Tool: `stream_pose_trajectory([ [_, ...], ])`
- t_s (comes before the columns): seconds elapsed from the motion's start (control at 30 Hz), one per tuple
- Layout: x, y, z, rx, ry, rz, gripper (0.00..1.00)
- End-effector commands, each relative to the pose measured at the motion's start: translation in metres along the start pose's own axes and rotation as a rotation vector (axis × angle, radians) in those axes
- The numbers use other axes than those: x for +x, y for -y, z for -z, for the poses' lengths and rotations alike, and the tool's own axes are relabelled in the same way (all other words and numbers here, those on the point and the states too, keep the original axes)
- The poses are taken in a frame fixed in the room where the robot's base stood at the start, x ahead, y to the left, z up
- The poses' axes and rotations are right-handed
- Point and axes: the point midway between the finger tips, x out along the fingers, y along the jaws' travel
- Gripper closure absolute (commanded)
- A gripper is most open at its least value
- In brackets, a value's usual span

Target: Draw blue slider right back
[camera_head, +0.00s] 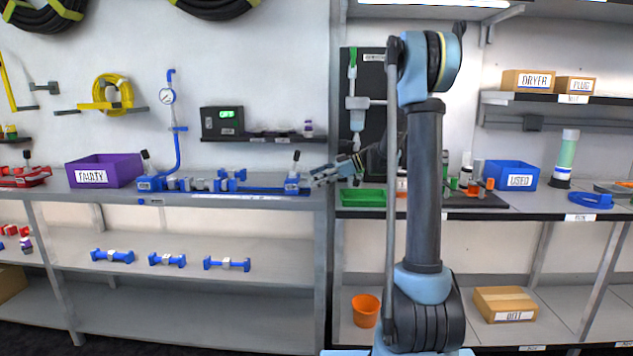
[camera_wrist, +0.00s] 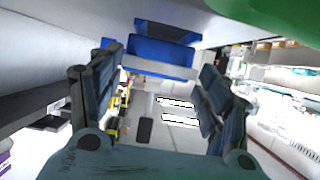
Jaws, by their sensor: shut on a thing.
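The blue slider (camera_head: 292,185) is at the right end of a blue rail fixture (camera_head: 262,190) on the left bench. A lever with a black knob stands above it. My gripper (camera_head: 316,179) reaches in from the right and its fingertips are at the slider. In the wrist view, a blue block with a pale band (camera_wrist: 155,56) lies ahead between the two fingers of my gripper (camera_wrist: 160,78). The fingers are spread on a wide part and shut on the slider. The exact contact faces are hard to see.
A purple FAULTY bin (camera_head: 104,171) is farther left. A green tray (camera_head: 363,197) sits right of the bench post (camera_head: 322,230). A blue USED bin (camera_head: 511,176) is on the right bench.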

Motion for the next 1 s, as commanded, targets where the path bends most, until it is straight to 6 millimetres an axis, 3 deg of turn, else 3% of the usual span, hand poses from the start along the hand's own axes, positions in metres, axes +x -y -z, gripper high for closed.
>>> stream_pose_trajectory([
  [0.17,-0.005,-0.002,-0.002,0.000,0.000,-0.003,0.73],
  [0.47,-0.037,-0.003,-0.015,0.001,0.000,-0.006,0.73],
  [0.6,-0.040,-0.002,-0.016,0.001,0.000,-0.005,0.74],
  [0.63,-0.040,-0.002,-0.016,0.001,0.000,-0.005,0.81],
  [0.67,-0.040,-0.002,-0.016,0.001,0.000,-0.005,0.99],
  [0.77,-0.040,-0.002,-0.016,0.000,0.000,-0.004,1.00],
  [1.0,-0.039,-0.001,-0.016,0.000,0.000,-0.002,0.47],
])
